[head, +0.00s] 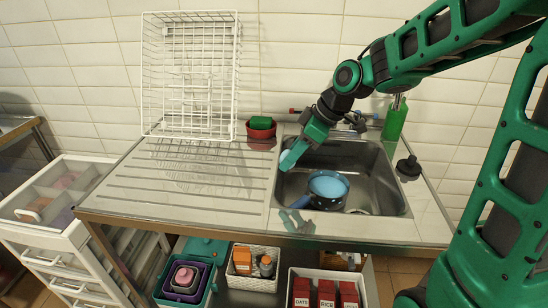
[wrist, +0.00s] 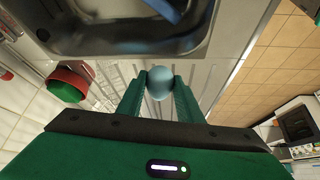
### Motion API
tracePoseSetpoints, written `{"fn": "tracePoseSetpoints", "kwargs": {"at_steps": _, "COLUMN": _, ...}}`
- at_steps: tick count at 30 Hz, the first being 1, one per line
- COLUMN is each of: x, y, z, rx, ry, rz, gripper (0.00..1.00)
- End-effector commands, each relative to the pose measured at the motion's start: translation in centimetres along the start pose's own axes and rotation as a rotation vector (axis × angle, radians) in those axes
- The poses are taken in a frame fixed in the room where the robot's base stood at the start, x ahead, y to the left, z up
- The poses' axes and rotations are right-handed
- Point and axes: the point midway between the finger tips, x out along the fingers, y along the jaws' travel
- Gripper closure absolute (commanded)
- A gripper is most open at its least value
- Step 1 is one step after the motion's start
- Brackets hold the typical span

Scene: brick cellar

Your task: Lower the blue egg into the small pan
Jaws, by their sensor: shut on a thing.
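The blue egg (wrist: 160,82) is held between the two fingers of my gripper (wrist: 158,98) in the wrist view. In the head view the egg (head: 289,159) shows as a light blue shape at the end of my gripper (head: 297,150), above the sink's left edge. The small pan (head: 327,188), dark blue outside and light blue inside, sits in the sink to the right of and below the egg. Its blue handle (head: 301,202) points toward the front left. In the wrist view only a blue strip of the pan (wrist: 163,10) shows at the top.
The steel sink (head: 382,205) surrounds the pan. A red bowl (head: 261,133) with a green sponge and a white wire rack (head: 190,75) stand left of the sink. A green bottle (head: 394,121) and a black plunger (head: 408,168) stand right. The ridged drainboard (head: 180,185) is mostly clear.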

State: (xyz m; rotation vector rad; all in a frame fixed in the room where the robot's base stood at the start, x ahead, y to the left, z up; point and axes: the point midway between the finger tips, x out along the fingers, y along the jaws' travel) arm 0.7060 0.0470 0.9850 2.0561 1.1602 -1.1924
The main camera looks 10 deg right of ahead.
Motion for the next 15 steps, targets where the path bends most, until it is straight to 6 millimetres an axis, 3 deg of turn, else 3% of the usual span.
{"fn": "tracePoseSetpoints", "kwargs": {"at_steps": 15, "x": 0.6, "y": 6.5, "z": 6.1, "rx": 0.004, "ry": -0.001, "rz": 0.001, "gripper": 0.75}}
